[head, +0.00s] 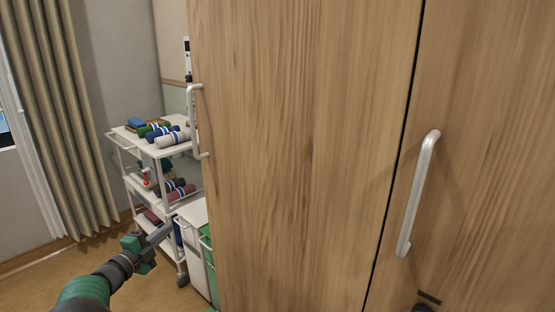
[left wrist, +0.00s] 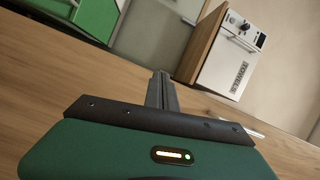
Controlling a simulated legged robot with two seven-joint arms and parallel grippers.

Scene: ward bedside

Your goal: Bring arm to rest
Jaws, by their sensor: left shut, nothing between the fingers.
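My left arm, green and dark grey, comes in from the lower left of the head view. Its gripper (head: 159,235) is shut and empty, in front of the lower part of a white trolley. In the left wrist view the shut fingers (left wrist: 161,90) point away over a wood-coloured surface, with nothing between them.
A large wooden wardrobe door (head: 290,150) with a white handle (head: 194,120) fills the middle. A second handle (head: 418,195) is on the right door. The white trolley (head: 128,140) carries several rolled cloths. A curtain (head: 60,110) hangs left. A white unit labelled towels (left wrist: 228,62) shows in the wrist view.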

